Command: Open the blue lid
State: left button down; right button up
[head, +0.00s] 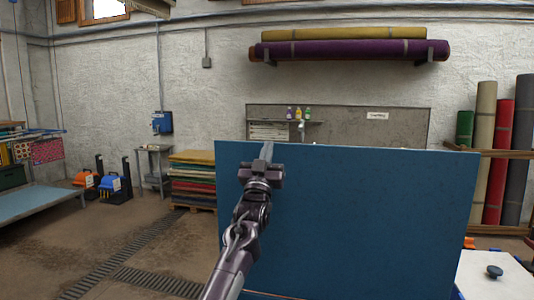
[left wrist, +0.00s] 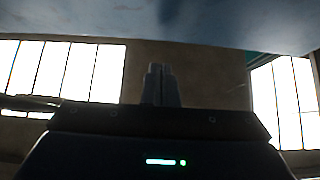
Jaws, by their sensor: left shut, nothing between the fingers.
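The blue lid (head: 370,215) is a large flat panel that stands raised, close to upright, and fills the middle and right of the head view. My left gripper (head: 267,150) is in front of its upper left part, with the fingers pointing up near the top edge. I cannot tell whether they touch the lid. In the left wrist view the two fingers (left wrist: 161,85) are together and empty. A bluish surface, likely the lid (left wrist: 230,30), spans the top of that view. My right gripper is not in view. Whatever is behind the lid is hidden.
A white surface with a dark knob (head: 494,271) is at the lower right. Rolled rugs (head: 350,50) lie on a wall shelf. Stacked rugs (head: 192,178) and a low blue table (head: 35,202) are at the left. The floor at lower left (head: 120,255) is clear.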

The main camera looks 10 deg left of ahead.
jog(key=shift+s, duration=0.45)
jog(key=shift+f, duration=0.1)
